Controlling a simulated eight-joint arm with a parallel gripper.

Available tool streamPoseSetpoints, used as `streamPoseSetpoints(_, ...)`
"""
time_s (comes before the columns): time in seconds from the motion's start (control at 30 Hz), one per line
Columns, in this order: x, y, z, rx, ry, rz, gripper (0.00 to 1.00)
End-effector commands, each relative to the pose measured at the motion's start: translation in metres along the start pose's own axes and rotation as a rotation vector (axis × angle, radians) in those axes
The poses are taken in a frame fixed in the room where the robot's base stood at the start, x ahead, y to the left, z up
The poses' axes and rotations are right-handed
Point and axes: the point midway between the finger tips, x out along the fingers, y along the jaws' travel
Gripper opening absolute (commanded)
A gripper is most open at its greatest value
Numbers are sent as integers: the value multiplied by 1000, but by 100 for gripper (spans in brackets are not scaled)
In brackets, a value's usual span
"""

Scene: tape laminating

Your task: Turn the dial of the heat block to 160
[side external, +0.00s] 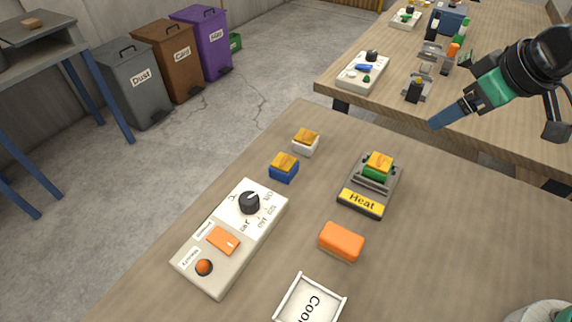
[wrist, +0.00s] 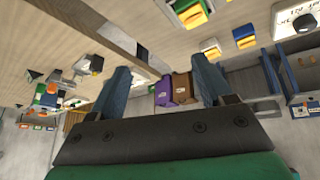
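The dial (side external: 250,202) is a dark round knob on a white marked plate at the far end of a pale control box (side external: 217,263). Its scale is too small to read surely, and I cannot tell its setting. The box has an orange rocker switch (side external: 223,240) and a round orange button (side external: 204,267). The heat block (side external: 362,203), labelled "Heat", holds a green and yellow-orange piece (side external: 378,165). My gripper (side external: 437,123) is above the table's far right side, away from the dial. In the wrist view its blue fingers (wrist: 160,82) are apart with nothing between them.
A blue block (side external: 284,172) and a white block (side external: 306,147), both with yellow-orange tops, stand beyond the box. An orange block (side external: 341,241) and a white "Cool" tray (side external: 310,303) are nearer. Another cluttered table (side external: 480,90) is behind, with bins (side external: 165,60) on the floor.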

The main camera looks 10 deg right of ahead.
Motion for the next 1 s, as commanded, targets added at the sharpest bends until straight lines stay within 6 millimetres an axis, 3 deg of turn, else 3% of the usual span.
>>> streamPoseSetpoints(0.03,3,-14,-18,-101,-29,-32,73)
streamPoseSetpoints(0.2,19,-65,-61,-447,-127,-134,73)
streamPoseSetpoints(0.4,51,-144,-89,-858,-226,-259,73)
streamPoseSetpoints(0.6,82,-221,-84,-1214,-301,-370,73)
streamPoseSetpoints(0.7,92,-246,-77,-1329,-324,-406,73)
streamPoseSetpoints(0.83,100,-262,-70,-1404,-339,-431,73)
streamPoseSetpoints(1.0,115,-266,-61,-1420,-343,-436,73)
